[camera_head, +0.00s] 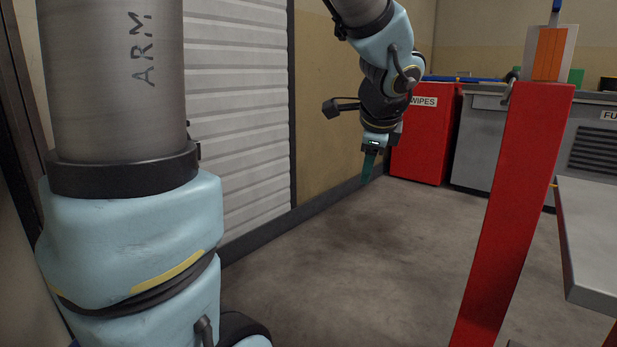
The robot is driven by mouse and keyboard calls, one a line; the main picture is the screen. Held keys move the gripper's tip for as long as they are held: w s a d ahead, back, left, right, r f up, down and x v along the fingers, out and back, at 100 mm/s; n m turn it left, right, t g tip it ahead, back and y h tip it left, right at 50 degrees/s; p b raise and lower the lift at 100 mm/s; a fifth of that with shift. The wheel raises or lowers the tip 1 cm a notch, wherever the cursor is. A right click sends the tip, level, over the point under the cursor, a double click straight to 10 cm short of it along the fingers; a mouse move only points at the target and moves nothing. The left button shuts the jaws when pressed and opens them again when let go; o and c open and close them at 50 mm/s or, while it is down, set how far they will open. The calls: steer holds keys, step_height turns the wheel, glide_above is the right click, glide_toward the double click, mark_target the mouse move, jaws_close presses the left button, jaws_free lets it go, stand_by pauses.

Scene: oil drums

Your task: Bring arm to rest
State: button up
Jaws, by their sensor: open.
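My arm rises close on the left, with a grey link marked "ARM" and light blue joints. Its far end hangs down from the top, right of centre. My gripper (368,178) points downward at the end of it, with green fingers seen nearly edge-on. It is open, and nothing shows between or below the fingers. It hangs in the air in front of the wall and the floor, left of the red cabinet.
A red upright post (515,205) stands at the right, with a grey tabletop (593,235) beside it. A red cabinet marked "WIPES" (420,140) and a grey cabinet (478,145) stand behind. A white slatted shutter (238,110) is at left. The middle floor (350,260) is clear.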

steer(key=s+a+f+n+g+p, duration=0.25)
steer(key=s+a+f+n, duration=0.2)
steer(key=a+n, duration=0.5)
steer(key=s+a+f+n+g+p, duration=0.2)
steer(key=s+a+f+n+g, duration=0.15)
steer(key=a+f+n, duration=0.45)
step_height(320, 180, up, 38)
steer(key=a+n+p, duration=0.1)
steer(key=n+p, duration=0.1)
steer(key=p, duration=3.4)
steer(key=shift+s+r, duration=0.25)
steer(key=shift+s, duration=0.1)
